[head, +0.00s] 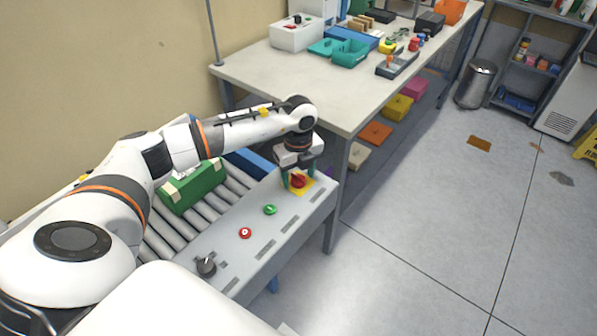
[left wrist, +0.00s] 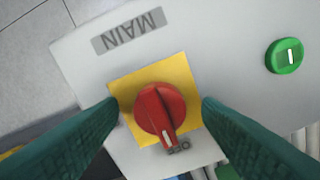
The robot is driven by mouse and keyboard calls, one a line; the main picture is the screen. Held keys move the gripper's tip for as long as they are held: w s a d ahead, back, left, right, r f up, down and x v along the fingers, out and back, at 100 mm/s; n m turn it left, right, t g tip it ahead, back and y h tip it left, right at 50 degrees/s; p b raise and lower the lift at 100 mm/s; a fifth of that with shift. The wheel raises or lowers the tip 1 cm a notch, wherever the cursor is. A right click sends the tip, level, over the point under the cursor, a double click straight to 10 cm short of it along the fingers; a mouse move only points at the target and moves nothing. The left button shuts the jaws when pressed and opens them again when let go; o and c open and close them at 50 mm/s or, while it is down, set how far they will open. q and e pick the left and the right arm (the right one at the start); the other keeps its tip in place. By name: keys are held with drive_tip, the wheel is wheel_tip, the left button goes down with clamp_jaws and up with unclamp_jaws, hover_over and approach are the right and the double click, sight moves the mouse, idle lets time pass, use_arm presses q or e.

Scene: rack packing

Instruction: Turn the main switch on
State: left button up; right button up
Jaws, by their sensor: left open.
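The main switch is a red rotary knob (left wrist: 160,112) on a yellow square plate (left wrist: 187,75), beside a grey label reading MAIN (left wrist: 128,30). In the left wrist view its white mark points to the lower edge, toward a partly covered label on the panel. In the head view the red knob (head: 298,181) sits at the far end of the grey control panel (head: 240,245). My left gripper (head: 299,178) is over it, pointing down; its green fingers (left wrist: 158,118) are open on either side of the knob, with the left wrist view showing small gaps. My right gripper is not in view.
A green button (head: 270,210), a red button (head: 245,232) and a black selector knob (head: 206,266) sit along the panel. A roller conveyor (head: 170,232) with a green box (head: 193,187) lies left of it.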

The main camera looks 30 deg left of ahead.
use_arm(q)
drive_tip(key=shift+f, duration=0.15)
drive_tip(key=shift+c, duration=0.9)
drive_tip(key=c, duration=0.8)
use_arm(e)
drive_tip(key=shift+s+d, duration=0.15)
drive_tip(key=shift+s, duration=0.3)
